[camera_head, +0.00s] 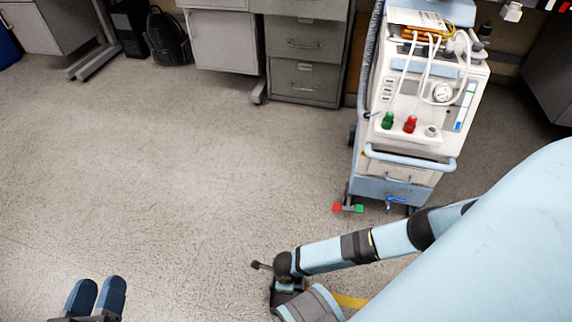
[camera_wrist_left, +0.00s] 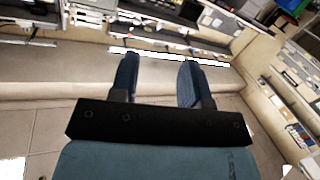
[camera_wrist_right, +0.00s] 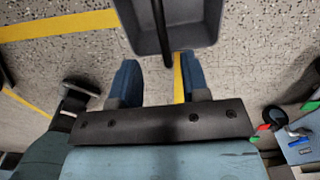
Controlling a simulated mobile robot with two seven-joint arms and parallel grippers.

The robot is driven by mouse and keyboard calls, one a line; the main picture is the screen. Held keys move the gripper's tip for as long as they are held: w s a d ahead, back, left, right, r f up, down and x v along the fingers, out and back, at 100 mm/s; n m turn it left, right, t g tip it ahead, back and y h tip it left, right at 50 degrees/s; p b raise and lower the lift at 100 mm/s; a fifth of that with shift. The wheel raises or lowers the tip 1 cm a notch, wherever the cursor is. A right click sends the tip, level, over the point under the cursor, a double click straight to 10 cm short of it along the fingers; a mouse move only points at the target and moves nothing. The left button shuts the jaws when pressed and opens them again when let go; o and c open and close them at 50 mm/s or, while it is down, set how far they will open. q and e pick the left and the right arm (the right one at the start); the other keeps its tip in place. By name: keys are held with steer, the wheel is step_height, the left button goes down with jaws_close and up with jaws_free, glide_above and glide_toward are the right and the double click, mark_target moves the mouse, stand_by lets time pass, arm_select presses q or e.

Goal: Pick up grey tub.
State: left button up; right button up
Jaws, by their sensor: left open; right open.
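A grey tub (camera_wrist_right: 205,22) shows at the top of the right wrist view, cut off by the frame edge, with a dark bar across its open inside. My right gripper (camera_wrist_right: 158,78) is open and empty, its blue fingers pointing towards the tub's near edge. The tub is beyond the fingertips and not between them. In the head view my right fingers are not clearly visible, and I cannot tell whether the grey shape by my right arm's end is the tub. My left gripper (camera_head: 97,292) is open and empty at the lower left, also seen in the left wrist view (camera_wrist_left: 158,75).
A white and blue medical machine on a wheeled cart (camera_head: 418,110) stands at right, with red and green pedals at its base. Grey drawers (camera_head: 303,65) and a black backpack (camera_head: 167,38) line the back. Yellow tape (camera_wrist_right: 62,25) marks the floor. The middle and left floor is clear.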

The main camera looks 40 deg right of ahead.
step_height(320, 180, down, 4)
steer(key=shift+b, duration=0.75)
steer(key=f+b, duration=0.3)
steer(key=shift+d+f, duration=0.25)
steer(key=shift+f, duration=0.1)
arm_select(q)
steer(key=w+m, duration=0.1)
steer(key=w+a+f+m+t, duration=0.1)
steer(key=m, duration=0.1)
steer(key=shift+w+a+h, duration=0.2)
steer(key=shift+w+h, duration=0.05)
steer(key=shift+h, duration=0.05)
arm_select(e)
steer(key=shift+w+f, duration=0.1)
steer(key=shift+f, duration=0.45)
steer(key=shift+c, duration=0.3)
jaws_close()
